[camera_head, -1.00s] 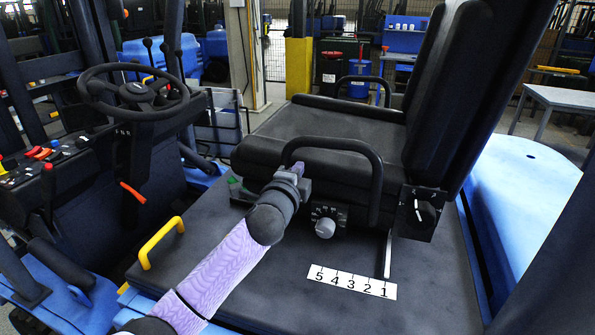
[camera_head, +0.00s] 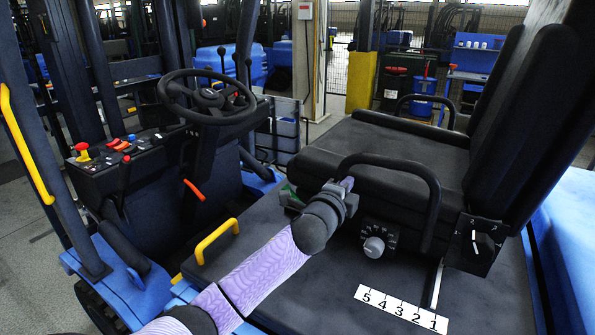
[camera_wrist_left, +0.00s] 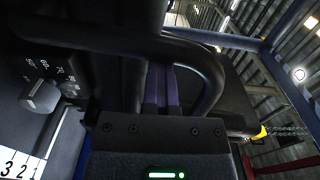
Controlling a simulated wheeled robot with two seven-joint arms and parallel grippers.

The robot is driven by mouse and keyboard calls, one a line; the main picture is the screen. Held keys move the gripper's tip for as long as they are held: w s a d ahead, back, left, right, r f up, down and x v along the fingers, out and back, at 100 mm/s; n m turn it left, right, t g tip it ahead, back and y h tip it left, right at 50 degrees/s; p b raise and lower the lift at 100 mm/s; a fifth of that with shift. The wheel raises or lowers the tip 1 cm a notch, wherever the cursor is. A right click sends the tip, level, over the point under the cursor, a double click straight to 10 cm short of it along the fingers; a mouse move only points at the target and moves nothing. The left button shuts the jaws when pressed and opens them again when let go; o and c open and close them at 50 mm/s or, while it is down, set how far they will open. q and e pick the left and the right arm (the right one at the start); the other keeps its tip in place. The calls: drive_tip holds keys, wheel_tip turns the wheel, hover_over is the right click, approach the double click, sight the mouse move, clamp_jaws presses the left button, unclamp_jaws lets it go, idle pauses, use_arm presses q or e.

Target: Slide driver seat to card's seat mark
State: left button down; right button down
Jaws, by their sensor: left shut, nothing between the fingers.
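The black driver seat has its cushion (camera_head: 390,148) mid-frame and its backrest (camera_head: 525,115) at right in the head view. A black looped handle (camera_head: 405,165) runs along its near side. A white number strip (camera_head: 401,309), reading 5 4 3 2 1, lies on the deck. A thin white pointer (camera_head: 436,286) below the seat ends close to the 1. My left gripper (camera_head: 347,184) is shut and empty by the front end of the handle. In the left wrist view its purple fingers (camera_wrist_left: 161,82) are together beside the black handle (camera_wrist_left: 205,65); contact is unclear. No separate card is identifiable.
A knob (camera_head: 373,247) with a printed scale sits under the cushion's side, and a second dial (camera_head: 483,240) sits by the backrest. The steering wheel (camera_head: 208,96), lever console (camera_head: 110,150) and yellow grab handle (camera_head: 217,240) are at left.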

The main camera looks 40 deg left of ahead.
sight(320, 178)
use_arm(q)
drive_tip(key=shift+s+a+p, duration=0.1)
drive_tip(key=shift+s+a, duration=0.15)
drive_tip(key=shift+a, duration=0.75)
drive_tip(key=shift+s+a+p, duration=0.1)
drive_tip(key=shift+s+a, duration=0.1)
drive_tip(key=shift+a, duration=0.75)
drive_tip(key=shift+s+a+p, duration=0.1)
drive_tip(key=shift+s+a, duration=0.15)
drive_tip(key=shift+a, duration=0.75)
drive_tip(key=d+p+v, duration=0.1)
drive_tip(key=p+v, duration=0.1)
drive_tip(key=v, duration=0.3)
drive_tip(key=d+p+v, duration=0.1)
drive_tip(key=p+v, duration=0.1)
drive_tip(key=v, duration=0.4)
drive_tip(key=shift+w+d+p, duration=0.25)
drive_tip(key=shift+d+p, duration=0.1)
